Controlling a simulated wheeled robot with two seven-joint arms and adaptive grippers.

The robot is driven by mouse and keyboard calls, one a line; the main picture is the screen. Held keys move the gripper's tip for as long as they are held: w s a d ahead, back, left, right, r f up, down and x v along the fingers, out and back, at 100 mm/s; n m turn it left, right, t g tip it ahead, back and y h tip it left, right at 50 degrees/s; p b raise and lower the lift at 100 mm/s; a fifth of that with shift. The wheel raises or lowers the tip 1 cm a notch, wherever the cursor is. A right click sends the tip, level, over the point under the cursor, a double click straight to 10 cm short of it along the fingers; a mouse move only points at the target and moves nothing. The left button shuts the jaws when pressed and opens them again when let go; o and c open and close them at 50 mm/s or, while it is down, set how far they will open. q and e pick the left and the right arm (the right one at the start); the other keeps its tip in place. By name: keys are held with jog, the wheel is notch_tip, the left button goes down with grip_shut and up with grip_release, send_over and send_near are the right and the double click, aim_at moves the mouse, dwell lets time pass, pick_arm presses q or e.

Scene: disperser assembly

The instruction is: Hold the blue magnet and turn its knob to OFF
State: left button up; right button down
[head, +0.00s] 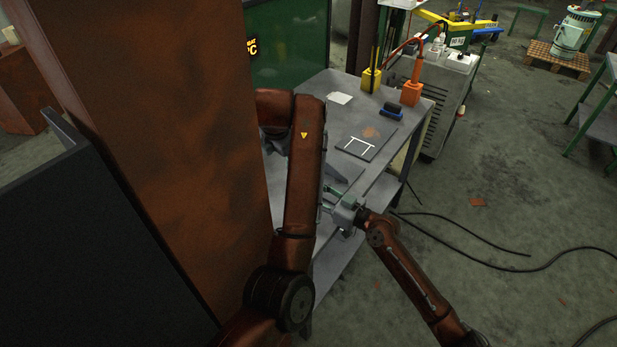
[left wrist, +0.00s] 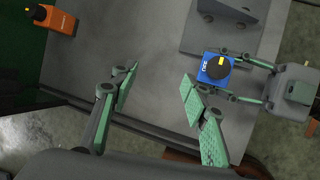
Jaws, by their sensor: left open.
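The blue magnet (left wrist: 204,75) is a small blue block with white lettering and a round black knob (left wrist: 218,69) bearing a yellow mark. It sits on the grey table beside a grey metal bracket (left wrist: 225,25). My right gripper (left wrist: 222,72) reaches in from the right in the left wrist view, its fingers on two opposite sides of the magnet, closed on it. My left gripper (left wrist: 158,78) is open and empty, its green pads apart, to the left of the magnet. In the head view my arms hide the magnet.
An orange block with a black knob (left wrist: 62,20) lies at the upper left of the left wrist view. On the table stand a yellow block (head: 371,80), an orange block (head: 411,95) and a dark plate with white marks (head: 366,141). A rusty column (head: 170,150) blocks the left.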

pick_arm(q)
jog(key=w+a+f+m+t+y, duration=0.3)
jog(key=a+m+y, duration=0.1)
jog(key=a+m, duration=0.15)
jog(key=s+d+f+m+t+h, duration=0.4)
jog(key=s+d+m+t, duration=0.75)
jog(key=m, duration=1.15)
jog(key=w, duration=0.3)
jog(key=w+d+g, duration=0.1)
jog(key=w, duration=0.2)
jog(key=w+g, duration=0.1)
jog(key=w, duration=0.1)
jog(key=shift+w+d+f, duration=0.2)
jog(key=shift+w+d, duration=0.2)
grip_shut()
